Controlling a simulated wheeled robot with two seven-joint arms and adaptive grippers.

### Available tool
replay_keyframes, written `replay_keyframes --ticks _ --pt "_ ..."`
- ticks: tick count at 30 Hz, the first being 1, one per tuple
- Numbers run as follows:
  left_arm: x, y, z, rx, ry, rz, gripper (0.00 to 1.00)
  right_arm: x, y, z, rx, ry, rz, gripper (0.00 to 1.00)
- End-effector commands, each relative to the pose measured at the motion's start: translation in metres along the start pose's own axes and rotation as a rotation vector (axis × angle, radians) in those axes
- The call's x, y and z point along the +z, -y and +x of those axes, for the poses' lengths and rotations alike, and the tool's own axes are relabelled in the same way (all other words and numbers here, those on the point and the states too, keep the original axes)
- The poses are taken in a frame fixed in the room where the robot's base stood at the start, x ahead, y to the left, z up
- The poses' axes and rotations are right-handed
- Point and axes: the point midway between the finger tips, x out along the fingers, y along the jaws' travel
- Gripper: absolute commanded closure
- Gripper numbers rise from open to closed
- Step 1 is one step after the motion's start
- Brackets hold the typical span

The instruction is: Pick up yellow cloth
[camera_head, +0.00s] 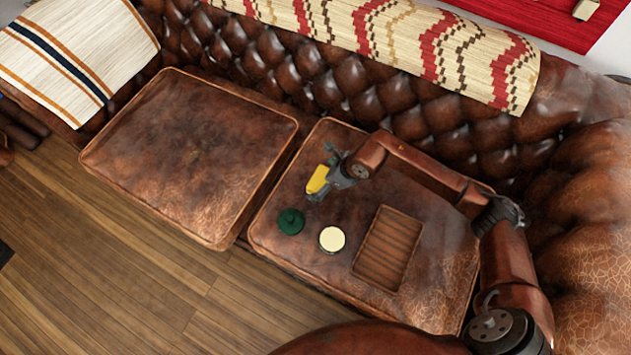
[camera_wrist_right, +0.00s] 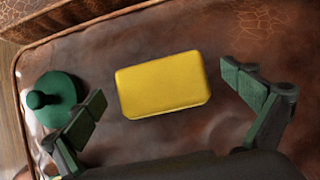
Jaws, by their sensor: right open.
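The yellow cloth (camera_head: 318,180) is a small, folded-looking yellow block on the right seat cushion of a brown leather sofa. In the right wrist view the yellow cloth (camera_wrist_right: 163,84) lies flat ahead of and between the spread fingers. My right gripper (camera_head: 322,176) is open over it, and I cannot tell how high above it the fingers are. In the wrist view the right gripper (camera_wrist_right: 172,115) has a green-padded finger on each side, both apart from the cloth. My left gripper is not in view.
A dark green knobbed object (camera_head: 291,221) stands left of a round cream-topped item (camera_head: 332,239) on the cushion. The green object (camera_wrist_right: 54,98) is close to the left finger in the wrist view. A wooden tray (camera_head: 411,221) lies to the right. The left cushion (camera_head: 190,150) is clear.

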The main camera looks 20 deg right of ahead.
Motion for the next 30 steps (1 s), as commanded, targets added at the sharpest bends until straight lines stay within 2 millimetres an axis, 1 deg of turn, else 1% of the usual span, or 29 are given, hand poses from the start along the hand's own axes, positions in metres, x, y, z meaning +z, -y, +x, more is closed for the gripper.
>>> replay_keyframes --ticks 3,21,22,23,30 --pt "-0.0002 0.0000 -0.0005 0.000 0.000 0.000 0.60 0.0005 0.0002 -0.0008 0.000 0.001 0.000 0.01" --pt "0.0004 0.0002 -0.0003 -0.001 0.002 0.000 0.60 0.0002 -0.0002 -0.0003 0.000 0.000 0.000 0.43" --pt "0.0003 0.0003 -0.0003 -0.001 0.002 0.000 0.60 0.0004 -0.0002 -0.0004 0.000 0.000 0.000 0.43" --pt "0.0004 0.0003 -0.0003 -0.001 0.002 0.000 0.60 0.0003 -0.0002 -0.0004 0.000 0.000 0.000 0.47" --pt "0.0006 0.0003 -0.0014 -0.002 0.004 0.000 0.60 0.0009 -0.0003 -0.0014 0.000 0.000 -0.001 0.47"
